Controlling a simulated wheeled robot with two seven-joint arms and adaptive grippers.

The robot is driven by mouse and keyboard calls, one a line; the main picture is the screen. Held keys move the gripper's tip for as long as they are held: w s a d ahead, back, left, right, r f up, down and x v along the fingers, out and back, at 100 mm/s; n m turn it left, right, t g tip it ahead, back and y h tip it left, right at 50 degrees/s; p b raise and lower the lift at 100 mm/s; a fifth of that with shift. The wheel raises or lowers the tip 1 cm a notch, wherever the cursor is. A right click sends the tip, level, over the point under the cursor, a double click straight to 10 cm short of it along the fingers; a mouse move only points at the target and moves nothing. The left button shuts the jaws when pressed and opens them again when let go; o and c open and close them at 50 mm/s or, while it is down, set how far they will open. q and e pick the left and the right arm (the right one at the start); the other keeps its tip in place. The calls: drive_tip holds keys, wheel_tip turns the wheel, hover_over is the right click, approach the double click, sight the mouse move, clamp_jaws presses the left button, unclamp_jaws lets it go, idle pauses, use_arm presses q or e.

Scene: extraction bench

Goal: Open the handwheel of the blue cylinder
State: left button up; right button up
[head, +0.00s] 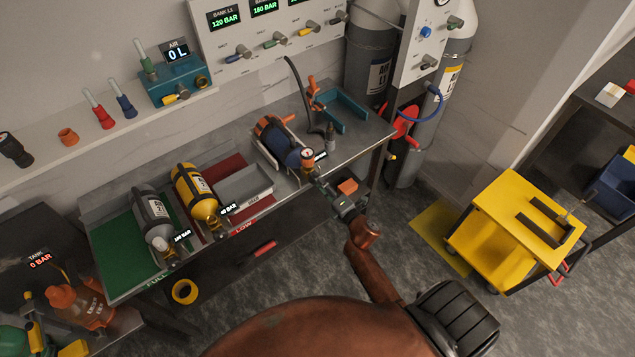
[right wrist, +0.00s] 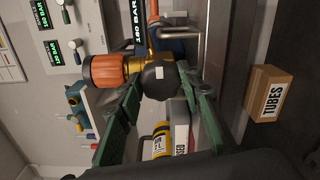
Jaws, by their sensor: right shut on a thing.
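The blue cylinder (head: 272,132) lies in a pale cradle at the right part of the steel bench, its valve end towards me. An orange and brass fitting (head: 308,160) with a gauge sits at the valve; the fitting's orange knob also shows in the right wrist view (right wrist: 102,72). The black round handwheel (right wrist: 158,75) with a white mark faces the right wrist camera. My right gripper (right wrist: 158,84) has its green fingers on both sides of the handwheel, shut on it. In the head view my right gripper (head: 322,184) reaches the valve from the front. My left gripper is not in view.
A yellow cylinder (head: 197,190) and a grey cylinder (head: 153,217) lie further left on the bench. A teal bracket (head: 345,108) is behind right. A TUBES box (right wrist: 268,93) is below the bench edge. A yellow cart (head: 515,205) stands right.

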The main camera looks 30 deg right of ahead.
drive_tip(key=o, duration=1.2)
drive_tip(key=shift+c, duration=0.2)
drive_tip(key=s+d, duration=0.1)
drive_tip(key=s, duration=1.1)
drive_tip(key=s+f+m+g+h, duration=0.1)
drive_tip(key=s+f+m+g, duration=0.25)
drive_tip(key=f, duration=0.75)
drive_tip(key=s+f+m+g, duration=0.2)
drive_tip(key=s+f+m, duration=0.25)
drive_tip(key=f, duration=0.75)
drive_tip(key=s+f+m+g+h, duration=0.1)
drive_tip(key=s+f+m+g, duration=0.2)
drive_tip(key=f, duration=0.8)
drive_tip(key=s+a+f+m+g, duration=0.1)
drive_tip(key=s+f+m+g, duration=0.2)
drive_tip(key=s+f, duration=0.3)
drive_tip(key=s+a+f+m+g, duration=0.2)
drive_tip(key=s+f, duration=0.5)
drive_tip(key=s, duration=1)
drive_tip(key=s+a+f+m+g, duration=0.2)
drive_tip(key=s+f, duration=0.5)
drive_tip(key=s, duration=0.5)
drive_tip(key=shift+s+a+f+m+g+y, duration=0.15)
drive_tip(key=shift+a+f+m+g+y, duration=0.15)
drive_tip(key=shift+m+g, duration=0.6)
